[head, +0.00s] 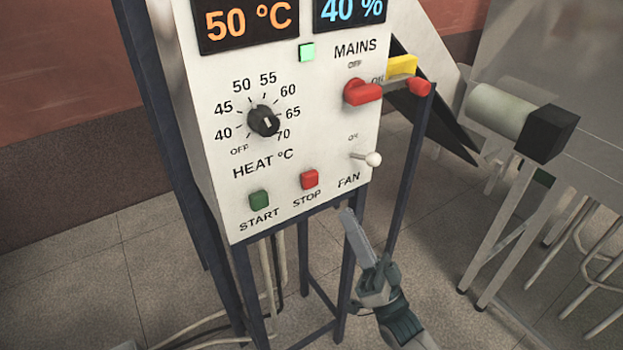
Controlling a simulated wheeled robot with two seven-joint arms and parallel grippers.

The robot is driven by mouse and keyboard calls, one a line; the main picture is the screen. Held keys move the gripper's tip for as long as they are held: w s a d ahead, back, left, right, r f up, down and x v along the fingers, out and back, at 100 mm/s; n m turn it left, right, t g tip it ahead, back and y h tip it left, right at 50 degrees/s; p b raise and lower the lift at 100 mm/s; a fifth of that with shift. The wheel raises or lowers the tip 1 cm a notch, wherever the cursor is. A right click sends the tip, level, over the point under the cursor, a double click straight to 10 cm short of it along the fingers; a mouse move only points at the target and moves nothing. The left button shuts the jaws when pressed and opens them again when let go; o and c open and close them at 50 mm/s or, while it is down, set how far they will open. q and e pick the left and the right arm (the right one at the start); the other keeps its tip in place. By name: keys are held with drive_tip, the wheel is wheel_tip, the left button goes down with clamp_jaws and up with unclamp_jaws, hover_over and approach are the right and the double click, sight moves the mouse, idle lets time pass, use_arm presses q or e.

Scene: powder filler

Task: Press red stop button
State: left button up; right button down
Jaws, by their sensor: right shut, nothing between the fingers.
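The red stop button (310,180) is on the lower part of a white control panel (215,185), above the label STOP. The green start button (259,200) is to its left. My right gripper (349,222) is shut and empty. Its fingers point up and to the left, below the panel's lower right edge in the picture. The fingertips appear to the lower right of the stop button, apart from it in the picture; their distance from the panel in depth is hard to tell. My left gripper is not in view.
The panel also carries a black heat dial (263,121), a red mains switch (363,92), a white-tipped fan lever (373,159), a lit green lamp (307,52) and two displays. Dark blue frame legs (355,255) stand below. A grey machine (505,112) with metal legs is at right.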

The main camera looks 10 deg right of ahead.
drive_tip(key=b, duration=0.2)
approach(311, 177)
drive_tip(key=shift+w+a+r, duration=0.2)
drive_tip(key=shift+w+r, duration=0.1)
drive_tip(key=shift+r, duration=0.4)
drive_tip(key=shift+w+a+r, duration=0.15)
drive_tip(key=shift+w+r, duration=0.2)
drive_tip(key=shift+r, duration=0.35)
drive_tip(key=shift+w+a+r, duration=0.2)
drive_tip(key=shift+w+r, duration=0.1)
drive_tip(key=shift+r, duration=0.4)
drive_tip(key=shift+w+a+b, duration=0.3)
drive_tip(key=shift+w+b, duration=0.35)
drive_tip(key=shift+w, duration=0.25)
idle(1.8)
drive_tip(key=shift+s+d+p, duration=0.3)
drive_tip(key=shift+s, duration=0.6)
drive_tip(key=shift+s, duration=0.1)
drive_tip(key=shift+s+d+p, duration=0.2)
drive_tip(key=shift+s+d, duration=0.1)
drive_tip(key=shift+s, duration=0.45)
drive_tip(key=shift+s+d+p, duration=0.25)
drive_tip(key=shift+s+d, duration=0.05)
drive_tip(key=shift+s, duration=0.45)
drive_tip(key=shift+s+d+p, duration=0.2)
drive_tip(key=shift+s+d, duration=0.05)
drive_tip(key=shift+s, duration=0.5)
